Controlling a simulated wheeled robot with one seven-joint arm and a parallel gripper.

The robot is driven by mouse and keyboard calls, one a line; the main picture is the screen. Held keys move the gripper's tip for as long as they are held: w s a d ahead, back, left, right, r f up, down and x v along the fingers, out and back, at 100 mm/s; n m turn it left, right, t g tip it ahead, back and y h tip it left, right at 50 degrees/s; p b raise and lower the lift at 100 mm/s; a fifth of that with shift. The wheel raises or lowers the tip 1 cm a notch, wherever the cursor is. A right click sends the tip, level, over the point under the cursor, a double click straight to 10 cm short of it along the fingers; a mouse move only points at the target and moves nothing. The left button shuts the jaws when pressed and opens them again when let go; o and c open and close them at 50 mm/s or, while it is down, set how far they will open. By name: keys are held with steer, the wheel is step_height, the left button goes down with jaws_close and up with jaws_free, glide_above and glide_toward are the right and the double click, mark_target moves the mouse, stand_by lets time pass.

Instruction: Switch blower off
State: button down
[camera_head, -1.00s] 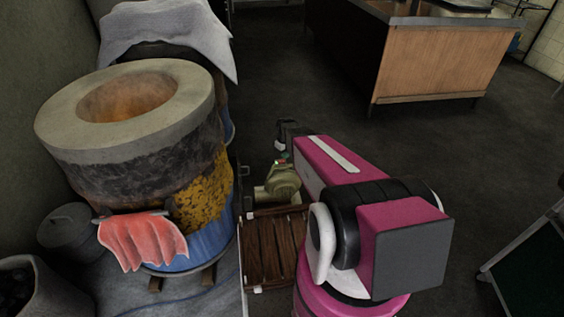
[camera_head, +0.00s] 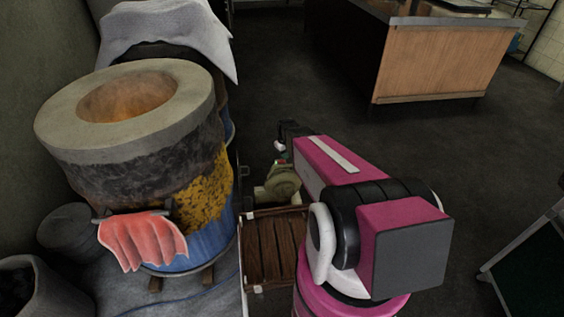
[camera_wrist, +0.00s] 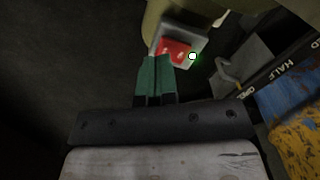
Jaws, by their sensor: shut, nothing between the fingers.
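The blower (camera_head: 284,183) is an olive-green round housing on a wooden slatted stand, right of the barrel oven. My gripper (camera_wrist: 158,62) is shut and empty. Its green fingertips overlap the lower left edge of the red switch in the wrist view; I cannot tell whether they touch it. In the head view my pink arm hides most of the gripper.
The barrel oven (camera_head: 200,200), blue and yellow with a grey ring top, stands left of the blower. A red cloth (camera_head: 143,240) hangs on its front. A plate lettered "HALF" (camera_wrist: 292,68) shows in the wrist view. The wood-fronted counter (camera_head: 440,62) stands far behind; dark floor between is clear.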

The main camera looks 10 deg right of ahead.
steer(key=shift+f, duration=1.15)
stand_by(0.7)
steer(key=shift+r, duration=3.55)
steer(key=s+r+m, duration=0.3)
steer(key=s+r, duration=0.4)
steer(key=s, duration=0.3)
steer(key=s+r+m, duration=0.3)
steer(key=s+r, duration=0.4)
steer(key=s, duration=0.4)
steer(key=shift+s+r, duration=0.2)
steer(key=shift+r, duration=0.2)
